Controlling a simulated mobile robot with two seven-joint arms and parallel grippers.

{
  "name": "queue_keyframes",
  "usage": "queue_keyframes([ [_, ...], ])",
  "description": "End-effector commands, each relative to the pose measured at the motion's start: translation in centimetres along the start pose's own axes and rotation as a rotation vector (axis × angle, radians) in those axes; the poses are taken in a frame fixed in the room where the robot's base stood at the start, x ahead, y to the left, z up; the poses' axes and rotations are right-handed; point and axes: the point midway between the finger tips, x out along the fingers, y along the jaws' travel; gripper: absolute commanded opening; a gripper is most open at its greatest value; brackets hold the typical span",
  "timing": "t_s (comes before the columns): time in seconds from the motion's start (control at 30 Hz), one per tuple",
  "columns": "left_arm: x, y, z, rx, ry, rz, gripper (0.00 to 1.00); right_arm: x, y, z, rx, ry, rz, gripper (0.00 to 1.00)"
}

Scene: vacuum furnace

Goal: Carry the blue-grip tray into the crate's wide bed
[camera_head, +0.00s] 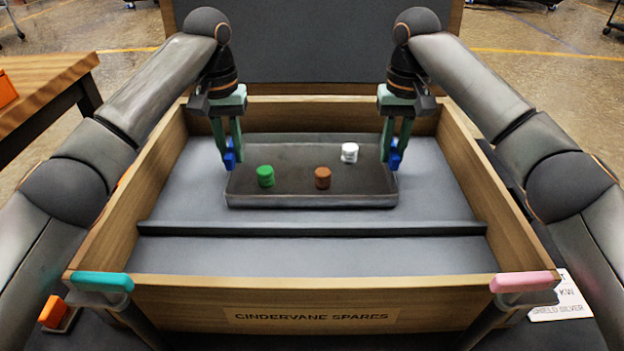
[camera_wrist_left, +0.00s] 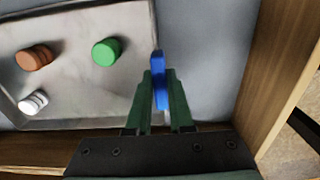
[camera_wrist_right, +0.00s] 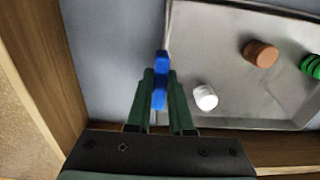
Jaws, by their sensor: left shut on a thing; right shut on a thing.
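The grey tray (camera_head: 310,201) with blue grips is inside the wooden crate (camera_head: 180,296), over its wide bed (camera_head: 440,190), behind a low divider (camera_head: 312,229). Whether it touches the floor I cannot tell. A green cylinder (camera_head: 265,176), a brown cylinder (camera_head: 322,178) and a white cylinder (camera_head: 349,152) stand in it. My left gripper (camera_head: 231,155) is shut on the left blue grip (camera_wrist_left: 158,80). My right gripper (camera_head: 393,155) is shut on the right blue grip (camera_wrist_right: 161,80). The fingers partly hide both grips.
The narrow bed (camera_head: 312,252) in front of the divider is empty. The crate has a raised lid (camera_head: 310,40) at the back, and teal (camera_head: 102,282) and pink (camera_head: 521,282) handles at its front corners. A wooden table (camera_head: 45,95) stands at left.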

Motion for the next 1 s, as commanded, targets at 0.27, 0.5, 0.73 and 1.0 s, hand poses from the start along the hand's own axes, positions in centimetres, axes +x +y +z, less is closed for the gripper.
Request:
queue_keyframes([
  [0.27,0.1,-0.1,0.0,-0.003,-0.001,-0.003,0.48,0.1,0.2,0.0,0.003,-0.001,0.003,0.48],
  [0.5,0.1,-0.1,0.0,-0.001,0.0,-0.001,0.5,0.1,0.1,0.0,0.001,0.0,0.001,0.5],
  [0.73,-2.0,0.0,-0.1,0.0,0.002,-0.001,0.5,0.1,0.0,0.0,0.0,0.0,0.001,0.5],
  [1.0,-7.5,-0.1,-0.1,-0.002,0.003,-0.004,0.5,0.1,0.0,0.0,0.0,0.0,0.0,0.5],
])
